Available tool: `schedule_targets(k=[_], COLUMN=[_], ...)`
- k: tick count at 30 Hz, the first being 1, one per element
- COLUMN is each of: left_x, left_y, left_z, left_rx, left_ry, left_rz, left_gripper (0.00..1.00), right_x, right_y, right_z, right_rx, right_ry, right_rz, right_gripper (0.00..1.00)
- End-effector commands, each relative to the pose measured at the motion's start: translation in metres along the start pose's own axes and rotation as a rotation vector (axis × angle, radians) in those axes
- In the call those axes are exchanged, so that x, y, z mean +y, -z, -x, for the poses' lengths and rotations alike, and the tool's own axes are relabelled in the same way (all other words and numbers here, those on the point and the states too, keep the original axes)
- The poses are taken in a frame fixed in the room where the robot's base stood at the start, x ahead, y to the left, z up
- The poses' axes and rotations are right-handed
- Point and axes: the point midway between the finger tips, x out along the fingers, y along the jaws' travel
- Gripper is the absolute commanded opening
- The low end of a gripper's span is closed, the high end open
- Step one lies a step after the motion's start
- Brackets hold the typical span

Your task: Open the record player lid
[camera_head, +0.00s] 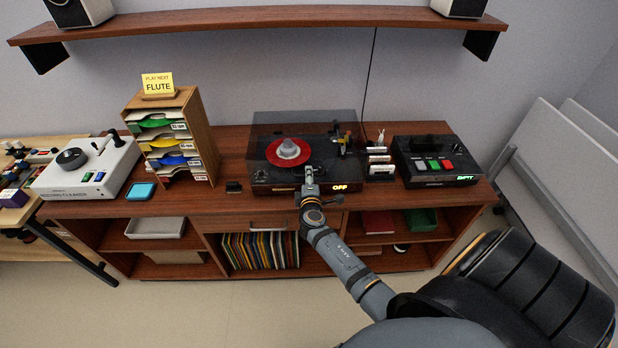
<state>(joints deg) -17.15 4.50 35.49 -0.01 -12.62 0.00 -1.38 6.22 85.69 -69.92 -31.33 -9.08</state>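The record player (264,178) stands on the middle of the wooden cabinet top, with a red record (288,152) on its platter and a lit "OFF" sign at its front right. Its smoky see-through lid (275,122) shows as a dark tint along the back; I cannot tell how far the lid is raised. My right gripper (309,174) is at the front edge of the player, just left of the "OFF" sign. Its fingers are small and seen from behind, so their opening and any contact with the lid are unclear. My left gripper is not in view.
A paper sorter (205,135) with a "FLUTE" card stands left of the player. A black button box (436,160) and small cards (380,165) are on the right. A white machine (90,165) is far left. A shelf (270,17) with speakers hangs above.

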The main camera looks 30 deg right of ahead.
Motion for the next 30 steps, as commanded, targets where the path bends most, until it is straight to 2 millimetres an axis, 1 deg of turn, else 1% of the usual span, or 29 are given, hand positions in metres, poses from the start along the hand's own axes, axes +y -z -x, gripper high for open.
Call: schedule_targets(k=[2,5,9,10,23,26,29,30], left_x=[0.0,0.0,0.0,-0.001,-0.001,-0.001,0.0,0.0], left_y=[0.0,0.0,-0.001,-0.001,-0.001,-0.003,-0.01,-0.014], left_z=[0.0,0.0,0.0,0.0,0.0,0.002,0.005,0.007], left_rx=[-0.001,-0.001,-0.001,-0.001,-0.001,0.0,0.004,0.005], left_ry=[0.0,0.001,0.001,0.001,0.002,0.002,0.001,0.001], left_rz=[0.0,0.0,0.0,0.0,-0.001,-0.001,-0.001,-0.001], left_gripper=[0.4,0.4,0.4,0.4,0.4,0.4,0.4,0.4], right_x=[0.0,0.0,0.0,-0.001,0.0,0.006,0.018,0.026], right_y=[0.0,0.0,0.0,0.0,0.0,0.001,0.003,0.004], right_z=[0.0,0.0,0.0,0.0,0.0,-0.002,-0.003,-0.005], right_rx=[0.0,0.0,0.0,0.0,0.0,0.0,0.001,0.001], right_ry=[0.0,0.001,0.001,0.001,0.001,0.001,-0.002,-0.004], right_rz=[0.0,0.0,0.0,0.0,0.0,-0.001,-0.002,-0.002], right_gripper=[0.32,0.2,0.01,0.0,0.0,0.0,0.0,0.0])
